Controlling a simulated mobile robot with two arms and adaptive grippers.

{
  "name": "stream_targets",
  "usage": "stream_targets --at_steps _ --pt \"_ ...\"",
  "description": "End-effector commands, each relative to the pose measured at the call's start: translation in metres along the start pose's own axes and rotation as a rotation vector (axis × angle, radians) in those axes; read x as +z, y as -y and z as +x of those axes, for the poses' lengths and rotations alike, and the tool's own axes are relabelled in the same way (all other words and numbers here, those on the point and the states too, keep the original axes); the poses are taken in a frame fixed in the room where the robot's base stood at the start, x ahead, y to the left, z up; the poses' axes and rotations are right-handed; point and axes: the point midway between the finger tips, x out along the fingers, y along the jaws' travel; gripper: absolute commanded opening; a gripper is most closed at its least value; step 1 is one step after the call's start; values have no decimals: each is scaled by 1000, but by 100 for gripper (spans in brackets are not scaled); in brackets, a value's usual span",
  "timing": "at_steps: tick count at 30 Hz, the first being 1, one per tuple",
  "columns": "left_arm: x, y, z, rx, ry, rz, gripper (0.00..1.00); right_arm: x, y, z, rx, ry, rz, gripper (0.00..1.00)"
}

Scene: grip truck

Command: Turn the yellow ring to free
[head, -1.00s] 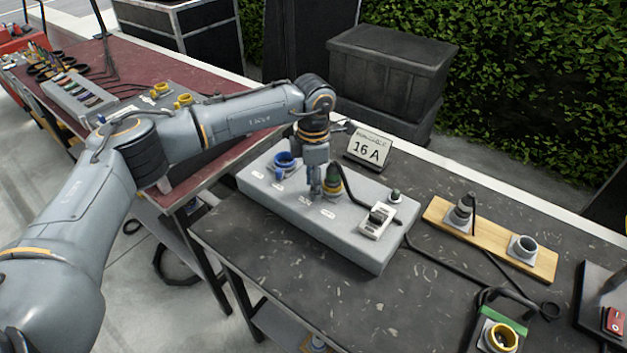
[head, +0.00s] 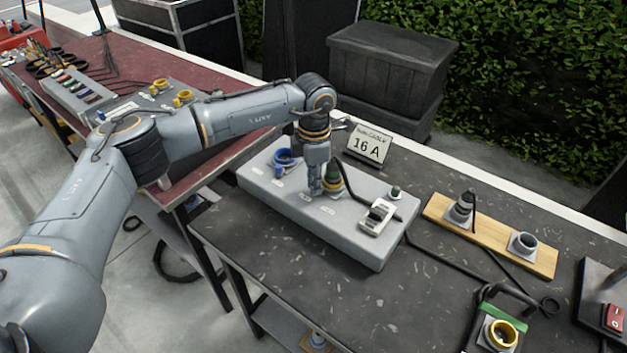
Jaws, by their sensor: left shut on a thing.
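A grey box (head: 345,240) lies on the dark table. On its top a dark green plug (head: 333,172) stands upright with a yellow ring (head: 335,191) around its foot, and a black cable leaves the plug to the right. My left gripper (head: 317,190) points down at the ring's left side and is shut on it; the fingers hide part of the ring and the contact is small in this view. Labels are set along the box's front edge, too small to read. My right gripper is not in view.
A blue socket (head: 284,161) sits left of my gripper on the box. A switch module (head: 377,217) is on its right end. A 16 A sign (head: 368,147) stands behind. A wooden board (head: 490,238) with two grey sockets lies to the right.

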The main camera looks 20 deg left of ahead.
Motion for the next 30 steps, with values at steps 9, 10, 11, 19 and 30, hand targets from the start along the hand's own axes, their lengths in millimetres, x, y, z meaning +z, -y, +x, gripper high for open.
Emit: stream_targets --at_steps 9,10,11,19,30 --pt "5 10 2 1 1 -220 0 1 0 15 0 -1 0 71" --pt "6 12 2 1 1 -247 0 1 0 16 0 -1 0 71" --pt "6 13 2 1 1 -274 0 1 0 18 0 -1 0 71" --pt "15 22 2 1 2 -514 0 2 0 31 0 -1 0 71" --pt "25 29 0 1 2 -753 0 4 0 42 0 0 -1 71"
